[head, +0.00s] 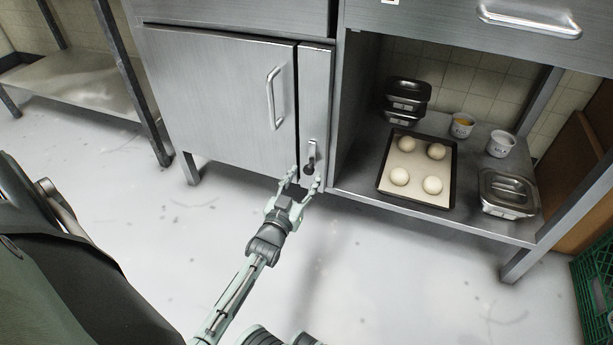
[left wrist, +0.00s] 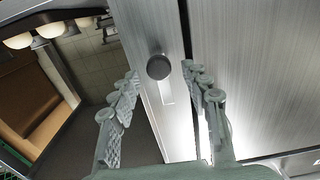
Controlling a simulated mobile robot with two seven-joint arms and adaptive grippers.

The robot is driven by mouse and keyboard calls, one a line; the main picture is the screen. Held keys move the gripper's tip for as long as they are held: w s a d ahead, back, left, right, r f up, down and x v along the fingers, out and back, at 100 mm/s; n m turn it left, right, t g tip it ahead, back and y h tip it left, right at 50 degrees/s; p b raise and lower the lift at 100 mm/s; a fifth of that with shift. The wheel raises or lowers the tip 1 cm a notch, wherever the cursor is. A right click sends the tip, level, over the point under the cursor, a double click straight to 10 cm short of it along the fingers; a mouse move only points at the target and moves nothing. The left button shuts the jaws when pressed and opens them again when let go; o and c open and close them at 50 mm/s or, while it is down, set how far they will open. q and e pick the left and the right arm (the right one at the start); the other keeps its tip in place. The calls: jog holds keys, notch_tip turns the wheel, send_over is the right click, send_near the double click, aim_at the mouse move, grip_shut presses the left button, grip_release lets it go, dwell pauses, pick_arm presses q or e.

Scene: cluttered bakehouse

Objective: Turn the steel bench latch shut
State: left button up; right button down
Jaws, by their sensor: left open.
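The steel bench latch (head: 311,150) is on the narrow upright panel just right of the cabinet door (head: 220,90). It has a pale plate and a dark round knob (head: 309,168) at its lower end. My left gripper (head: 305,178) is open in front of the knob, its fingers pointing up at the latch. In the left wrist view the knob (left wrist: 158,67) shows between the two spread fingers (left wrist: 160,72), with a visible gap on both sides. The latch plate (left wrist: 166,92) shows beside it. My right gripper is out of view.
Right of the panel, an open shelf holds a dark tray (head: 383,184) with several dough balls, lidded steel pans (head: 507,192) and small pots (head: 500,144). A green crate (head: 594,285) stands at lower right. The floor (head: 400,270) before the bench is clear.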

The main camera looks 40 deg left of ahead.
pick_arm(q)
jog(key=shift+x, duration=1.05)
jog(key=shift+c, duration=0.4)
grip_shut()
